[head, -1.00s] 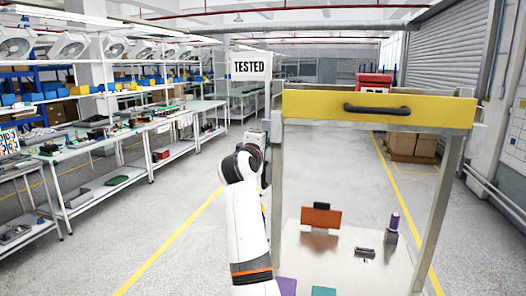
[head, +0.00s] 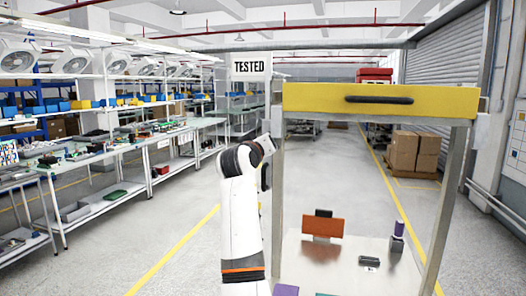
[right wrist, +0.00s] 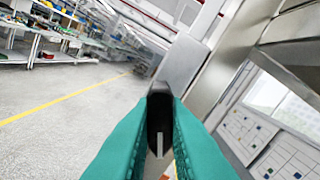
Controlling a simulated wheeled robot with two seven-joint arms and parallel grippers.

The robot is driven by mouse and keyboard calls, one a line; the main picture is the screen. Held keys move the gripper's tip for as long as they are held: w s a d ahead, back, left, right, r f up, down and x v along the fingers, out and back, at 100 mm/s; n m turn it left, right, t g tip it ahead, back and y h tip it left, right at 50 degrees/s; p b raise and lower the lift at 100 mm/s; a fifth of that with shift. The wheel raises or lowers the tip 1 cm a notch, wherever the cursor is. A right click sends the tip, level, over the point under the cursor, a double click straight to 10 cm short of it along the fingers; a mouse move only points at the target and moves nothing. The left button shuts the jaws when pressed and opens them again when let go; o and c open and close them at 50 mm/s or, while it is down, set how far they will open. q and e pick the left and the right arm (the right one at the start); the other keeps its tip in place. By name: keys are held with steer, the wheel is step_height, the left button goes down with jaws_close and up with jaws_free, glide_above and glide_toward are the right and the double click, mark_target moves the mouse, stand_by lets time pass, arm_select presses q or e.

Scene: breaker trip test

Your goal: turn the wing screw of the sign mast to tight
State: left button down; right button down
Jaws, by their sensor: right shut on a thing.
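The sign mast carries a white TESTED sign (head: 250,67) at the top left of a metal-framed cart with a yellow crossbar (head: 310,104). The white arm rises in front of the cart's left post, and its wrist hides the lower mast and the gripper in the head view. In the right wrist view, my right gripper (right wrist: 160,102) has its teal fingers shut on the dark wing screw (right wrist: 159,92), beside a grey metal post (right wrist: 180,65). The screw's exact angle cannot be told. My left gripper is not in view.
The cart's shelf holds an orange block (head: 323,227), a purple-topped item (head: 398,230) and a small dark item (head: 369,261). Workbenches (head: 100,200) line the left. Cardboard boxes (head: 404,150) stand at the back right. The floor between is clear.

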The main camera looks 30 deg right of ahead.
steer(key=m+b, duration=0.1)
steer(key=m, duration=0.1)
steer(key=shift+r+m, duration=0.1)
steer(key=shift+m, duration=0.3)
steer(key=shift+m+b, duration=0.5)
steer(key=shift+m, duration=1)
steer(key=shift+r, duration=0.1)
steer(key=c, duration=1.4)
jaws_free()
steer(key=shift+c, duration=0.2)
steer(key=shift+f, duration=0.2)
steer(key=b+v, duration=0.4)
steer(key=v, duration=0.8)
